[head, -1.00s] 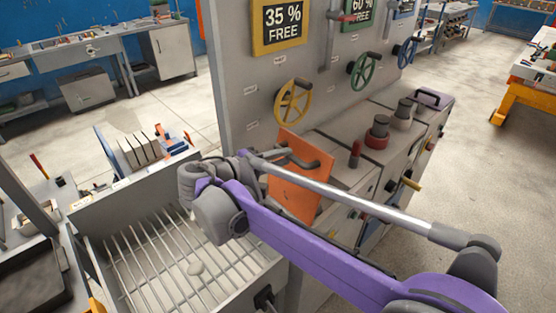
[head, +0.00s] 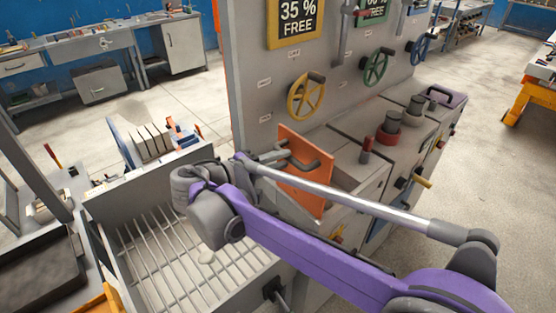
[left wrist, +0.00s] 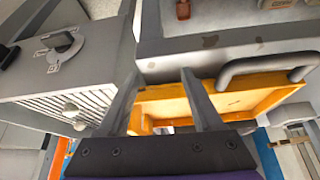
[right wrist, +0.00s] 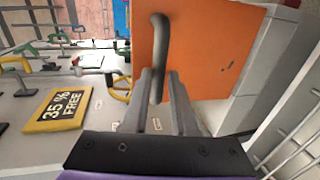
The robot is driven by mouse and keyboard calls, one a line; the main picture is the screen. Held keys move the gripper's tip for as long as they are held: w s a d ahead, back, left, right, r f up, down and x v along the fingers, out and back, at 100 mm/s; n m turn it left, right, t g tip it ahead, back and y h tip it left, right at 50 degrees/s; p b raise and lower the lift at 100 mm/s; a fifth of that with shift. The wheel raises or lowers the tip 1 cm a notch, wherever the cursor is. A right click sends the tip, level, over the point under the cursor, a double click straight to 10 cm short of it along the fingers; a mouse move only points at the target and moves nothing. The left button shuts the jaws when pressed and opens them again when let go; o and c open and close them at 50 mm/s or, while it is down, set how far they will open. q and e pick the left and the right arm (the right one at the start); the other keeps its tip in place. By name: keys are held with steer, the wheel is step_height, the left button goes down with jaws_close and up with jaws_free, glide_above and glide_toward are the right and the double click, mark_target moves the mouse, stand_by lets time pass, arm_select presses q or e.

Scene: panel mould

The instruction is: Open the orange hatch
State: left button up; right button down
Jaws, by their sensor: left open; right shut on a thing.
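The orange hatch (head: 312,191) is a flat square panel with a grey bar handle (head: 303,157). It stands out at an angle in front of the grey panel. My right gripper (head: 270,155) is at the handle. In the right wrist view, the hatch (right wrist: 205,45) fills the upper middle, and my right gripper's fingers (right wrist: 162,75) are closed on its handle (right wrist: 158,35). What lies behind the hatch is mostly hidden. My left gripper (left wrist: 160,78) is open and empty in the left wrist view and out of the head view.
A yellow-orange tray-like part (left wrist: 210,100) with a grey handle (left wrist: 268,72) is beyond my left fingers. The slatted grey bin (head: 150,262) is left of my right arm. A yellow handwheel (head: 306,97) is above the hatch; a red knob (head: 366,150) is at its right.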

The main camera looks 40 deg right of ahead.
steer(key=shift+s+f, duration=0.15)
steer(key=shift+f, duration=0.4)
steer(key=c, duration=1.1)
jaws_free()
steer(key=o, duration=0.3)
steer(key=shift+d, duration=0.4)
steer(key=shift+o, duration=0.2)
steer(key=shift+a, duration=0.1)
steer(key=shift+a+r, duration=0.1)
steer(key=shift+a, duration=0.05)
steer(key=w+v, duration=0.1)
steer(key=v, duration=0.9)
steer(key=shift+s+a+r, duration=0.25)
steer(key=shift+s, duration=0.1)
